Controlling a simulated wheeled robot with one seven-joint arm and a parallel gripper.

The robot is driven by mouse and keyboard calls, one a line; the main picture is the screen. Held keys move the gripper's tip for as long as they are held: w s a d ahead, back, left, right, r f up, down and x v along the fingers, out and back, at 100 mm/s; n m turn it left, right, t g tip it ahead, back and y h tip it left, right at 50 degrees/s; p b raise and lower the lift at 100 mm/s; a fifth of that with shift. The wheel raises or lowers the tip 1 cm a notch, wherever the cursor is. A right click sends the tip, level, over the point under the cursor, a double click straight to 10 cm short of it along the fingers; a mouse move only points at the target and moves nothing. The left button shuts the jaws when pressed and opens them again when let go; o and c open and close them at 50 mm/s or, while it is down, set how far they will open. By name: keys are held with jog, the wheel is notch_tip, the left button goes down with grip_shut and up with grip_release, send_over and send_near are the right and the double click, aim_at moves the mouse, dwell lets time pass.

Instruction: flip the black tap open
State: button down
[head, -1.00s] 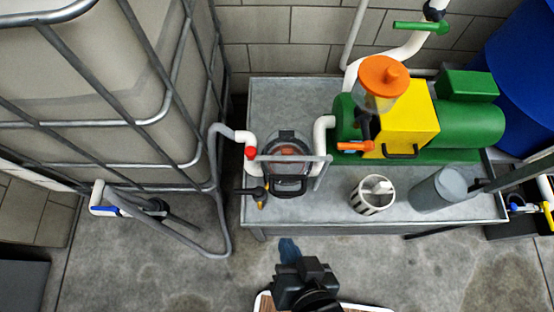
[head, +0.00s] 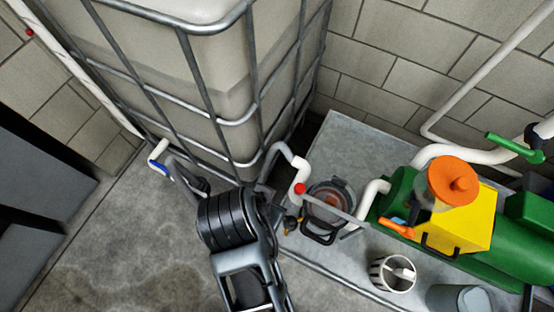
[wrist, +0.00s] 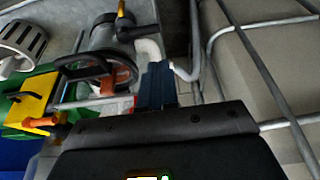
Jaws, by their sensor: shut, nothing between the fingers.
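The black tap (head: 291,223) is small, with a yellow-orange part, at the left of the clear-topped filter housing (head: 331,203). In the head view it is partly covered by my arm. The wrist view shows the black tap (wrist: 138,33) beside the housing, near a white pipe elbow. My gripper (wrist: 157,70) shows there as blue fingers, shut and empty, below the tap in the picture. I cannot tell whether they touch anything. In the head view my fingers are hidden behind my arm.
The caged tank (head: 215,75) stands behind and left, with a blue-handled valve (head: 158,150) low on it. A grey hose and frame bar run near the filter. The green-yellow pump (head: 470,220) and a slotted basket (head: 393,273) are right on the metal table (head: 345,140).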

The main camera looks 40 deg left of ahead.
jog(key=shift+w, duration=0.1)
dwell(0.3)
jog(key=x, duration=0.9)
jog(key=shift+w+f, duration=0.2)
jog(key=shift+f, duration=0.2)
